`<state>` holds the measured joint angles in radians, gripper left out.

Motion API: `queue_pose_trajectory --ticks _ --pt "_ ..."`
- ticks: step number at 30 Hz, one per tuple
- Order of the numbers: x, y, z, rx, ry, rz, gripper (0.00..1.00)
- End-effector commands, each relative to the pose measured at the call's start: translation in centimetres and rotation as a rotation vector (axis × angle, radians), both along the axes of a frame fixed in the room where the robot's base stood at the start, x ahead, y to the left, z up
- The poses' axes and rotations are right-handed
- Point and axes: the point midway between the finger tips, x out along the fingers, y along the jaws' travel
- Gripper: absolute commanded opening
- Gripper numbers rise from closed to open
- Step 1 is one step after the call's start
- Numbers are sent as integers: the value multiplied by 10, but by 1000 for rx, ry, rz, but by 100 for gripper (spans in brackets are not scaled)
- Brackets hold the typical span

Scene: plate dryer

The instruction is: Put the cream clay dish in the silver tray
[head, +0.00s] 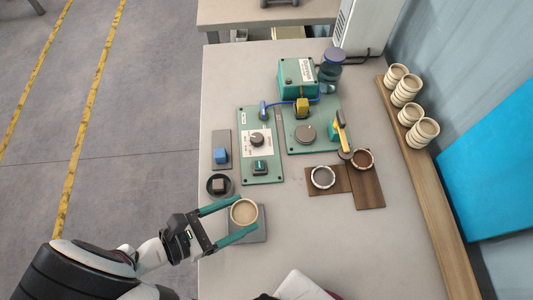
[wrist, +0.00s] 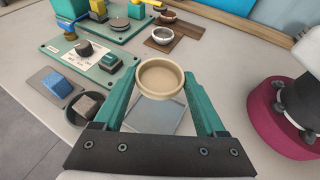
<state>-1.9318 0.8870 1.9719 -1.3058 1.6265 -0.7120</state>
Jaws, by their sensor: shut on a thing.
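The cream clay dish (head: 243,212) is round and shallow, and sits level between the green fingertips of my gripper (head: 246,213), which is shut on it. In the wrist view, the dish (wrist: 160,77) is upright and looks empty, with a fingertip of my gripper (wrist: 162,84) on each side. It is over a grey square pad (head: 262,236); I cannot tell whether it touches the pad. A round silver-rimmed tray (head: 323,177) sits on a dark wooden board to the upper right; it also shows in the wrist view (wrist: 163,35).
A brown-centred round tray (head: 362,159) is beside the silver one. A green panel with a dial (head: 258,140) and a green machine with a yellow lever (head: 340,132) stand farther back. Stacked cream dishes (head: 410,90) line a right-hand shelf. The table's front right is mostly clear.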

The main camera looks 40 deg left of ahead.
Motion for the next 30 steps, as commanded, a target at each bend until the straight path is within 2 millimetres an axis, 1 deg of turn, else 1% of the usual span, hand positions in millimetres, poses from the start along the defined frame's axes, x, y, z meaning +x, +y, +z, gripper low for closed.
queue_pose_trajectory --ticks 1,3,5,12,18,22,30 --pt "-5 -1 -1 -1 -2 6 9" --pt "-8 -2 -6 -3 -3 8 9" --pt "-9 -2 -12 -3 -4 7 9" --pt "-8 -3 -48 -4 -3 7 9" --pt "-8 -2 -66 -1 -3 7 9" --pt "-8 -2 -69 -1 -2 7 9" --pt "-8 -2 -69 -1 -2 8 9"
